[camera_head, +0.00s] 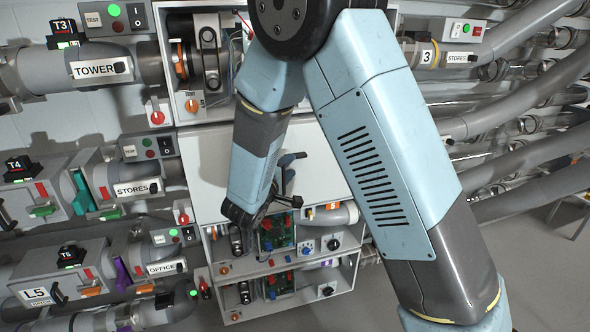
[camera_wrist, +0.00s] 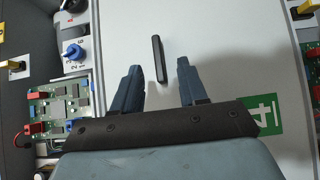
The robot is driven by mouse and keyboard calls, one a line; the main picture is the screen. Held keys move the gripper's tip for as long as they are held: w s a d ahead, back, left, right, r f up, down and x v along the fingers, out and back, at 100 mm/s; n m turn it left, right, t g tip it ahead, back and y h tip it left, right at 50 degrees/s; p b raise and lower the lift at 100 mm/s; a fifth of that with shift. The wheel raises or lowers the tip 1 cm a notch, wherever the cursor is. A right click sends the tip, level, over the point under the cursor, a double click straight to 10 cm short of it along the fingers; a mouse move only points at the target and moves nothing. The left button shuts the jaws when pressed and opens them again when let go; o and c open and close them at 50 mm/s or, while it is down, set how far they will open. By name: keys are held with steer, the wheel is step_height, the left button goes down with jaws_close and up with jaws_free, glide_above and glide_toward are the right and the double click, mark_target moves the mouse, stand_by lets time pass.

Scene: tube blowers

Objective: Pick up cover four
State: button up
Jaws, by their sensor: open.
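Cover four is a white panel that carries a green label with a white 4 (camera_wrist: 267,114) in the wrist view. Its bare surface (camera_wrist: 225,45) fills much of that view, with a slim black bar handle (camera_wrist: 157,52) standing out on it. My gripper (camera_wrist: 160,66) is open and points at the cover. The handle's near end appears between the two blue fingers, with a gap on each side, and the handle is not gripped. In the head view my gripper (camera_head: 289,172) is in front of the white panel (camera_head: 210,158); my arm hides part of it and the label.
Below the panel in the head view are open boxes with green circuit boards (camera_head: 277,231) and knobs (camera_head: 333,244). In the wrist view a board (camera_wrist: 62,108) and a blue knob (camera_wrist: 73,53) lie left of my gripper. Pipes (camera_head: 520,80) crowd the right.

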mark_target(298, 158)
steer(key=shift+x, duration=2.6)
steer(key=shift+d+r, duration=0.1)
steer(key=shift+s, duration=0.1)
jaws_close()
